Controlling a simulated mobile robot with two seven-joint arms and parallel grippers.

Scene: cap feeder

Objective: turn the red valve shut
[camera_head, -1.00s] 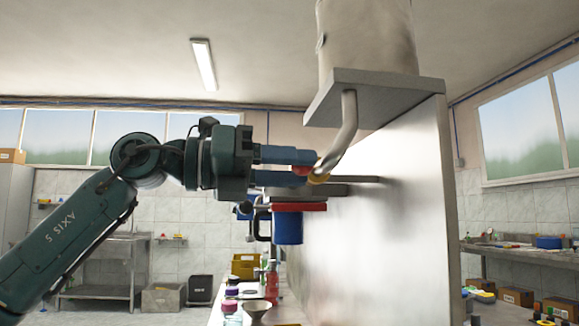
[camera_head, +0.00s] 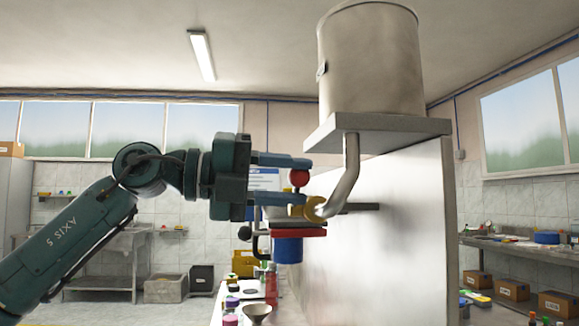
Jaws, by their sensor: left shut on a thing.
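The valve's brass body (camera_head: 313,207) sits at the lower end of the bent metal pipe (camera_head: 347,185) under the hopper. Its red ball-shaped knob (camera_head: 299,178) stands above and slightly left of the body. My left gripper (camera_head: 294,179) reaches in from the left with one finger above and one below the knob, and it is shut on the red valve. The contact faces are partly hidden. My right gripper is not in view.
The large hopper (camera_head: 370,62) rests on a bracket (camera_head: 385,132) atop a grey upright panel (camera_head: 395,225). Below the valve hangs a blue container (camera_head: 288,250) beneath a flat red piece (camera_head: 299,233). Bottles and a funnel (camera_head: 257,309) stand lower down.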

